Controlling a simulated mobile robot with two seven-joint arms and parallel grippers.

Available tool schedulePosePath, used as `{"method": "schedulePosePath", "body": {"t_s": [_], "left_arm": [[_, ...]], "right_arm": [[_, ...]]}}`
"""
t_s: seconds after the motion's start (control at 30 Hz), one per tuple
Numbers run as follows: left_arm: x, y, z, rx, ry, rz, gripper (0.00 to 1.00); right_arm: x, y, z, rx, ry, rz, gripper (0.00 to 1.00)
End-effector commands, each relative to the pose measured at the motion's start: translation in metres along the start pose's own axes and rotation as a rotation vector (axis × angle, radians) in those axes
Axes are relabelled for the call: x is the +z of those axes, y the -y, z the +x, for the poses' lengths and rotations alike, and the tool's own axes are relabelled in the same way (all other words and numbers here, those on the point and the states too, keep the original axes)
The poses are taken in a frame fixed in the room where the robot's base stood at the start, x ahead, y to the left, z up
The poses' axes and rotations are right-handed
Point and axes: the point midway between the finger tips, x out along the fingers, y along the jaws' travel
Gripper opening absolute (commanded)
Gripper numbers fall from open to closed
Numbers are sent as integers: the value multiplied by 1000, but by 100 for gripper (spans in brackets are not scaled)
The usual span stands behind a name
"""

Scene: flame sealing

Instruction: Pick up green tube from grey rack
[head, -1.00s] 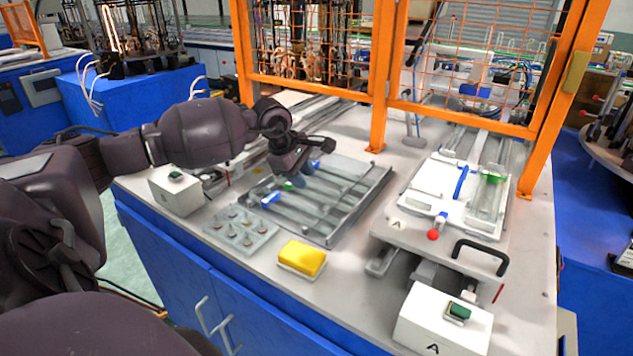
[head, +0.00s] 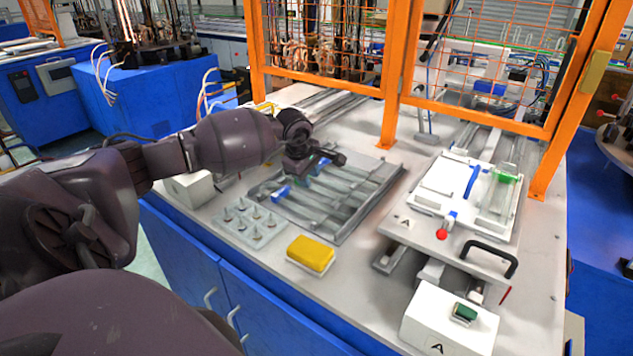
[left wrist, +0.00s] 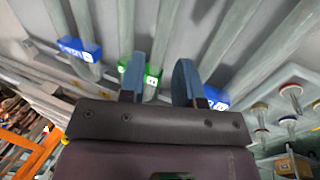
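The grey rack (head: 365,205) lies flat on the bench and holds several clear tubes in rows. The green tube's cap (left wrist: 153,75) shows in the left wrist view, between two blue-capped tubes (left wrist: 80,48) (left wrist: 218,98). In the head view my left gripper mostly hides it. My left gripper (head: 304,178) is over the left part of the rack. In the left wrist view its blue fingers (left wrist: 160,82) are apart, with the green cap in the gap, nearer the left finger. Whether they touch it I cannot tell. My right gripper is not in view.
A peg plate (head: 250,224) and a yellow sponge (head: 311,252) lie in front of the rack. An orange guard frame (head: 396,85) rises behind. A white button box (head: 448,318) sits front right.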

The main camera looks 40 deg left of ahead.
Motion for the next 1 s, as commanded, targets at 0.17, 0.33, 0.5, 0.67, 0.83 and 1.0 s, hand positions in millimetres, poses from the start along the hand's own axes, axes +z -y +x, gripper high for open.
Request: {"method": "schedulePosePath", "body": {"t_s": [0.17,0.33,0.5,0.67,0.83,1.0], "left_arm": [[1,0,20,-1,1,-2,31],[1,0,27,0,0,0,31],[1,0,27,0,0,0,31],[1,0,26,0,0,0,6],[1,0,26,1,0,0,0],[1,-1,25,1,0,0,0]], "right_arm": [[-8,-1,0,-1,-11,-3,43],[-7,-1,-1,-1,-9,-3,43],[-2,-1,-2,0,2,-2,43],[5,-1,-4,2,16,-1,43],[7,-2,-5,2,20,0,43],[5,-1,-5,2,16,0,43]]}}
